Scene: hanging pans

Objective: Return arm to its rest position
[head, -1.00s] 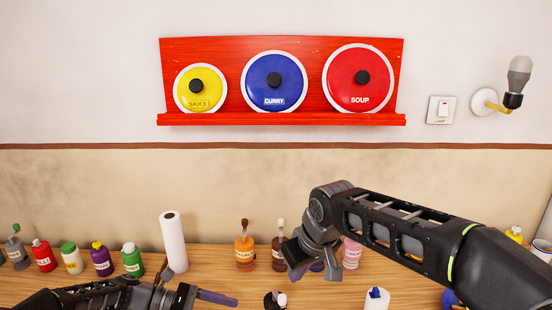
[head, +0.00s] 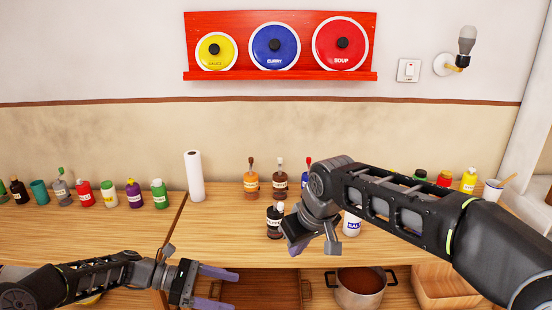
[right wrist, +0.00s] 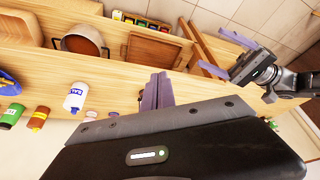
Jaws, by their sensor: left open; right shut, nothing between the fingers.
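My right arm reaches in from the right in the head view, bent over the counter, with its gripper (head: 312,240) pointing down in front of the bottles. In the right wrist view its purple fingers (right wrist: 157,92) are together with nothing between them. My left arm comes in low from the left in the head view. Its gripper (head: 214,287) has its purple fingers spread and empty, near the counter's front edge. The left gripper also shows in the right wrist view (right wrist: 232,56), apart from the right one.
A wooden counter (head: 110,235) carries several bottles and a paper roll (head: 194,176). A salt bottle (head: 352,224) and a dark bottle (head: 273,224) stand close to the right gripper. A pot (head: 361,288) sits below the counter. A red rack (head: 280,76) holds three lids on the wall.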

